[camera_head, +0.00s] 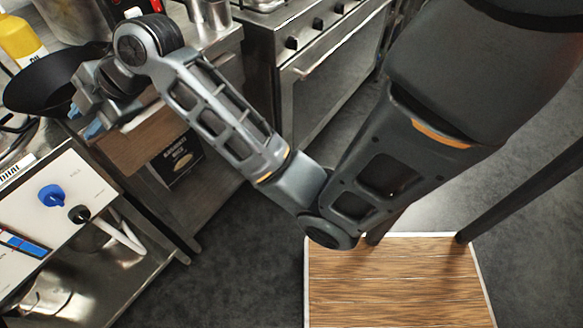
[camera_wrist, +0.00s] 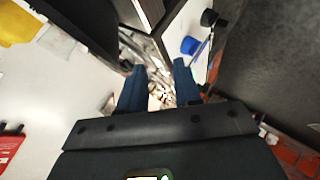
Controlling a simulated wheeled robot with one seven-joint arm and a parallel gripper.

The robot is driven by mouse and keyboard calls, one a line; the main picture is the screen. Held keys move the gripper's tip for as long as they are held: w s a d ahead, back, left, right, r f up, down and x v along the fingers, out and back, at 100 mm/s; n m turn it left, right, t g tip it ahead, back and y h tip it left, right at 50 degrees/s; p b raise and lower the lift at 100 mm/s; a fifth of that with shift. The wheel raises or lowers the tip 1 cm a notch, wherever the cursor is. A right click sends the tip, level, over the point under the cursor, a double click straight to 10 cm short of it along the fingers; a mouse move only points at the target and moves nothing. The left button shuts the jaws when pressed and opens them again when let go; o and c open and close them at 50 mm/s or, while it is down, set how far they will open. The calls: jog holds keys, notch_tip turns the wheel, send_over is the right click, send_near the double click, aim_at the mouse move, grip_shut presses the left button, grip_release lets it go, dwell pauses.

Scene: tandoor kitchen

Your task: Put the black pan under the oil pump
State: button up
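The black pan (camera_head: 40,85) is a wide, dark bowl shape at the upper left of the head view, partly hidden behind my gripper. A dark shape at the upper left of the wrist view (camera_wrist: 85,25) looks like part of it. My gripper (camera_head: 84,121) has blue fingertips and is just right of the pan. In the wrist view its fingers (camera_wrist: 160,82) stand apart with nothing held between them. I cannot tell for sure which thing is the oil pump; a white-fronted machine (camera_head: 85,178) with a blue knob and a black knob stands below the gripper.
A yellow bottle (camera_head: 18,40) stands behind the pan. A steel counter with a wooden board (camera_head: 140,138) lies close beside my gripper. A stove (camera_head: 320,60) with black knobs is at the back. The dark floor (camera_head: 225,225) in the middle is clear.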

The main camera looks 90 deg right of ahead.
jog(key=s+a+f+m+t+h, duration=0.1)
jog(key=s+a+f+m, duration=0.4)
jog(key=s+a, duration=0.25)
jog(key=s+a+f+m+t+h, duration=0.1)
jog(key=s+a+f+m, duration=0.4)
jog(key=s+a, duration=0.25)
jog(key=s+r+m+t, duration=0.1)
jog(key=s+r, duration=0.2)
jog(key=s, duration=0.7)
jog(key=s+a+r+m+t+y, duration=0.1)
jog(key=s+r, duration=0.3)
jog(key=s, duration=0.7)
jog(key=shift+r, duration=0.25)
